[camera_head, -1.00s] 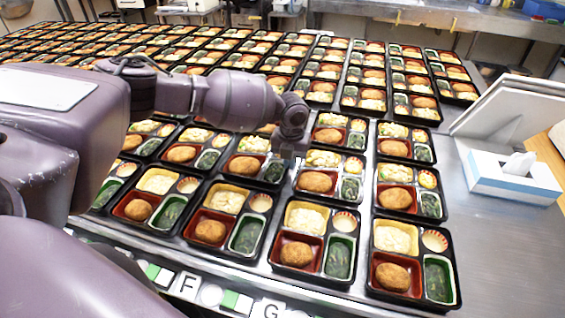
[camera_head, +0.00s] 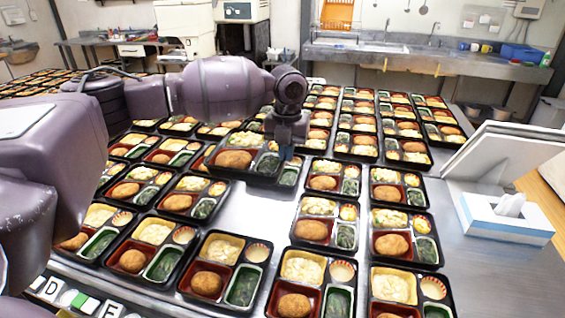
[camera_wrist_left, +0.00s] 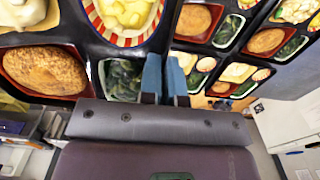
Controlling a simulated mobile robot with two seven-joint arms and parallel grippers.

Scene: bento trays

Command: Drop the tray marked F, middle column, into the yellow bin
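My left gripper (camera_head: 284,152) is shut on the right-hand rim of a black bento tray (camera_head: 238,180) and holds it raised over the rows of trays. The held tray carries a brown croquette, greens and pale yellow food. In the left wrist view, the blue fingertips (camera_wrist_left: 166,78) are close together with the tray's dark wall (camera_wrist_left: 135,52) between them. A bare patch of steel table lies below the held tray, behind a front-row tray (camera_head: 225,272). Letters D and E show on the front edge; no F shows now. The yellow bin and my right gripper are not in view.
Filled bento trays stand close together in rows on the steel table (camera_head: 255,212). At right are a white-and-blue tissue box (camera_head: 508,218) and a leaning pale panel (camera_head: 505,148). Bare table lies at the right front. A sink counter (camera_head: 400,60) stands behind.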

